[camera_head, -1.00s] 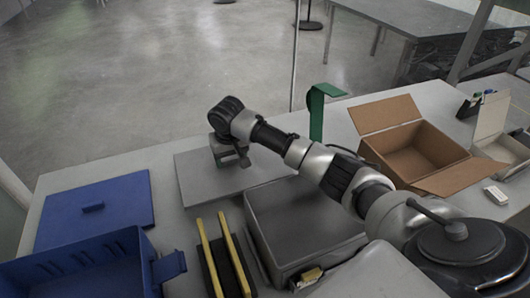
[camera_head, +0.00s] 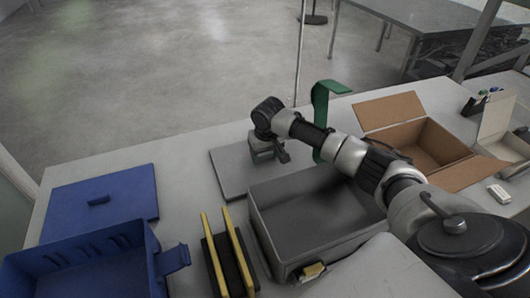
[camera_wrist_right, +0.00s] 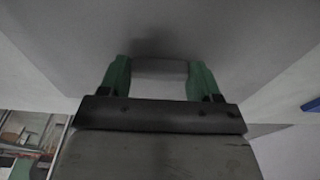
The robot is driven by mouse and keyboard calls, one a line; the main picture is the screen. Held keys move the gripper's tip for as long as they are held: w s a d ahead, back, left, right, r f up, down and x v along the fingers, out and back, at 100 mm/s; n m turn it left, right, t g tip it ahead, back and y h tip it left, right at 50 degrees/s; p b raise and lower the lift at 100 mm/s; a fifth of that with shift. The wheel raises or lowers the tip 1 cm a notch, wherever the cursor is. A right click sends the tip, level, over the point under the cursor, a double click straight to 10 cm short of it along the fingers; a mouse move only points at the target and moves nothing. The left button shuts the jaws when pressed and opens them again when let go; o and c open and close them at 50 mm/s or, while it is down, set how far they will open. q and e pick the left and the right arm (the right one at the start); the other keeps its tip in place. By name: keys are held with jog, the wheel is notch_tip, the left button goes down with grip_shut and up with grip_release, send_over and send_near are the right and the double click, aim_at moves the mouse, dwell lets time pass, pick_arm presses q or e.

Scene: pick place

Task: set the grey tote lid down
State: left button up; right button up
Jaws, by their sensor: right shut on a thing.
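The grey tote lid (camera_head: 232,172) is a flat grey panel behind the grey tote, level or nearly so. My right gripper (camera_head: 265,152) is above it, pointing down, shut on its handle. In the right wrist view the green fingers of the gripper (camera_wrist_right: 160,82) close on both sides of the handle (camera_wrist_right: 160,70), with the lid's grey surface (camera_wrist_right: 235,40) beyond. The grey tote (camera_head: 268,238) stands in front of the lid and hides part of its near side. I cannot tell whether the lid touches the table. My left gripper is not in view.
A blue lid (camera_head: 125,205) and a blue tote (camera_head: 160,262) are at the left. A black-and-yellow holder (camera_head: 222,268) stands left of the grey tote. A green stand (camera_head: 321,95) is close behind my right arm. An open cardboard box (camera_head: 450,160) is at the right.

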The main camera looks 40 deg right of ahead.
aim_at(266, 162)
jog(key=o, duration=1)
jog(key=shift+f, duration=0.1)
jog(key=shift+o, duration=0.2)
notch_tip(266, 162, up, 8)
jog(key=s, duration=0.1)
jog(key=shift+a+f, duration=0.15)
